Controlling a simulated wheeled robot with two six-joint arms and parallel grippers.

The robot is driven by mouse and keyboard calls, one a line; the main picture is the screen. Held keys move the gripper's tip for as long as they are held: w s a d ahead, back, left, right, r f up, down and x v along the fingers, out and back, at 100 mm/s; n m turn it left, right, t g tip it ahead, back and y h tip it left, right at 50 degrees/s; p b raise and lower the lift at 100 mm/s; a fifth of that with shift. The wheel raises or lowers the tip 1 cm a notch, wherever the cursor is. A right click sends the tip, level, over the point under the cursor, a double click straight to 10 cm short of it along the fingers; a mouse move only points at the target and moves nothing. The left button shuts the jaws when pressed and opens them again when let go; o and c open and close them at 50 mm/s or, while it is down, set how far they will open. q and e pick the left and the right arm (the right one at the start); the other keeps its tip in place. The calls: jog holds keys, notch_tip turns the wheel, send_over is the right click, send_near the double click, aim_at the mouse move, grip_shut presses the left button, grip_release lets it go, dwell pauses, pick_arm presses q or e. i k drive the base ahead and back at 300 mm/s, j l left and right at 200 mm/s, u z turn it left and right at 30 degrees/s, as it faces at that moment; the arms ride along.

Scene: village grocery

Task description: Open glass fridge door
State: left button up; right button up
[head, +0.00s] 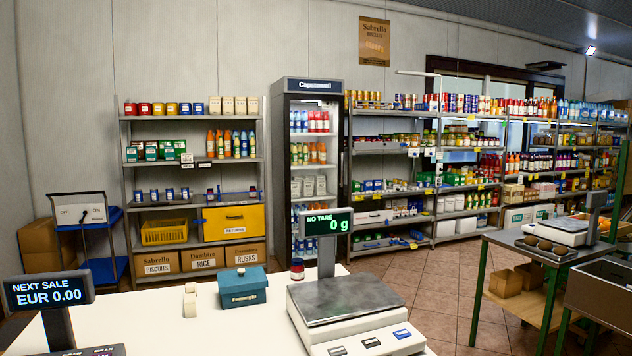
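The glass fridge (287,165) stands against the back wall, left of the long shelves. It is tall and dark-framed, with a lit sign on top. Its glass door (312,170) shows bottles and cartons on several shelves behind it. The door looks shut, but the view is too small to be sure, and I cannot make out a handle. The lower part of the fridge is hidden behind the scale display and counter. Neither of my grippers shows in the head view.
A white counter (150,325) fills the front, with a scale (345,302), a teal box (243,288), a jar (297,268) and a price display (48,292). A shelf rack (190,120) stands left of the fridge. Open tiled floor (430,285) lies right of the counter, before a green-legged table (480,285).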

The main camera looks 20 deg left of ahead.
aim_at(286, 97)
jog(key=i+l+z, duration=0.25)
jog(key=z, duration=0.15)
jog(key=i+l+z, duration=0.1)
jog(key=i+z, duration=0.3)
jog(key=i+l+z, duration=0.15)
jog(key=i+z, duration=0.3)
jog(key=i, duration=0.95)
jog(key=i+j+u, duration=0.3)
jog(key=i+u, duration=1.05)
jog(key=i, duration=0.2)
jog(key=i+l+u, duration=0.45)
jog(key=i+j+u, duration=0.25)
jog(key=i+u, duration=0.15)
jog(key=i, duration=0.6)
jog(key=i+l+u, duration=0.1)
jog(key=i+u, duration=0.3)
jog(key=i, duration=0.55)
jog(key=i+z, duration=0.2)
jog(key=i, duration=0.45)
jog(key=i+j+z, duration=0.15)
jog(key=i, duration=0.5)
jog(key=i+j+z, duration=0.2)
jog(key=i, duration=0.45)
